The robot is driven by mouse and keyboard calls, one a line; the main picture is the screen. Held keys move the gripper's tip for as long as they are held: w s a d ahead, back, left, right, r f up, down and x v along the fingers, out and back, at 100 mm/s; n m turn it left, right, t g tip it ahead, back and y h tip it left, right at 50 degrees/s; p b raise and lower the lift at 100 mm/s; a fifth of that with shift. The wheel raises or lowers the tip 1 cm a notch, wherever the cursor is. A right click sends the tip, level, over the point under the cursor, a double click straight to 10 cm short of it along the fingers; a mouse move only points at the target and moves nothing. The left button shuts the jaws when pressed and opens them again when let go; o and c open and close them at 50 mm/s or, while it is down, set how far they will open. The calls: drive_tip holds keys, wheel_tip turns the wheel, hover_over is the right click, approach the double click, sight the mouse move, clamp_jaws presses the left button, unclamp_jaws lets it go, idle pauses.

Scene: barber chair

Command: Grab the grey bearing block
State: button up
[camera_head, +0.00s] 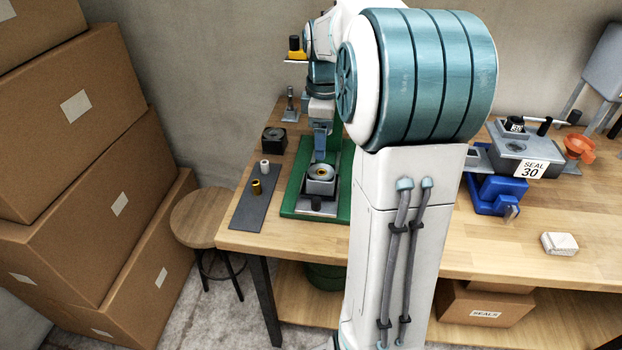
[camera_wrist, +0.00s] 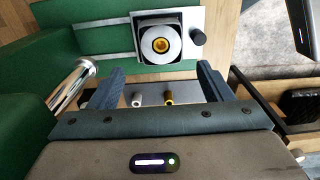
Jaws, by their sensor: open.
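The grey bearing block (camera_head: 320,180) sits on the base of the green press (camera_head: 297,206), left of my arm in the head view. It is square, with a pale ring and a brass-coloured centre in its top. In the wrist view the block (camera_wrist: 143,45) lies beyond my fingertips, near the top middle. My gripper (camera_wrist: 160,84) is open, with its two blue-grey fingers wide apart and nothing between them. In the head view my gripper (camera_head: 321,152) hangs just above and behind the block; the fingers are partly merged in that view.
A silver press ram (camera_wrist: 74,85) stands close to my left finger. A dark mat (camera_head: 248,212) holds a white bush (camera_head: 264,167) and a brass bush (camera_head: 256,187). A black block (camera_head: 273,140) stands behind. A black knob (camera_wrist: 197,37) is beside the bearing block.

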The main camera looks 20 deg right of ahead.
sight(321, 172)
wheel_tip(321, 172, down, 11)
drive_tip(key=shift+f+p, duration=0.1)
drive_tip(key=shift+p, duration=0.35)
drive_tip(key=c, duration=1.5)
drive_tip(key=shift+o, duration=0.2)
drive_tip(key=shift+r, duration=0.2)
